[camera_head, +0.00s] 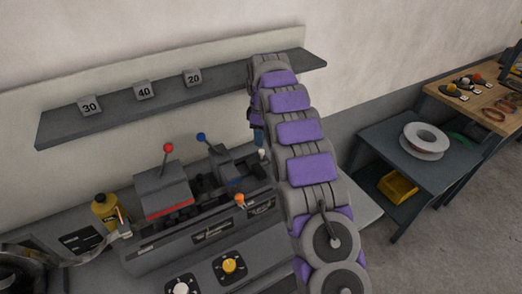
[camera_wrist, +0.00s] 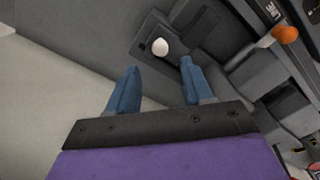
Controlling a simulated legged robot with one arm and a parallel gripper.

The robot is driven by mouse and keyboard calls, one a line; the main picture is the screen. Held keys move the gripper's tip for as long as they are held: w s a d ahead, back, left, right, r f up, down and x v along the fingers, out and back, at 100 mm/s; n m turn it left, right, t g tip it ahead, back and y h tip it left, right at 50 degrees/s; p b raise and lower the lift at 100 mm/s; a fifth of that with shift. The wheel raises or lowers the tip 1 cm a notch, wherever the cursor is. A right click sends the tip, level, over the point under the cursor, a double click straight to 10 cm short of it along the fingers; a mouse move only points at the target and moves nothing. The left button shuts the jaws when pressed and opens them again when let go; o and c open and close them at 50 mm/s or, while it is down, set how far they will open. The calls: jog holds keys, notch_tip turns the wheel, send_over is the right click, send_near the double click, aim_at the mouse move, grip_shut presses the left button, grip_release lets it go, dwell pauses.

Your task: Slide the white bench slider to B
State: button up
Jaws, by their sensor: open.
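The white slider knob (camera_wrist: 160,46) sits in a dark recessed slot of the grey bench unit, just beyond my fingertips in the wrist view. It also shows small in the head view (camera_head: 262,154), beside my arm. My gripper (camera_wrist: 158,72) has two blue fingers spread apart with nothing between them. The knob lies roughly in line with the gap and is not visibly touched. In the head view my gripper is mostly hidden behind my arm. I cannot make out a B mark in either view.
An orange knob (camera_wrist: 285,34) is on the panel right of the slider. Red (camera_head: 168,148) and blue (camera_head: 201,137) lever balls stand left of my arm. A wall shelf (camera_head: 120,112) holds blocks marked 30, 40 and 20. A side table (camera_head: 385,150) is at right.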

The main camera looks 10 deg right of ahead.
aim_at(261, 150)
notch_tip(261, 150, down, 7)
jog(key=shift+r+b, duration=0.15)
jog(key=shift+b, duration=0.3)
jog(key=shift+c, duration=0.3)
grip_shut()
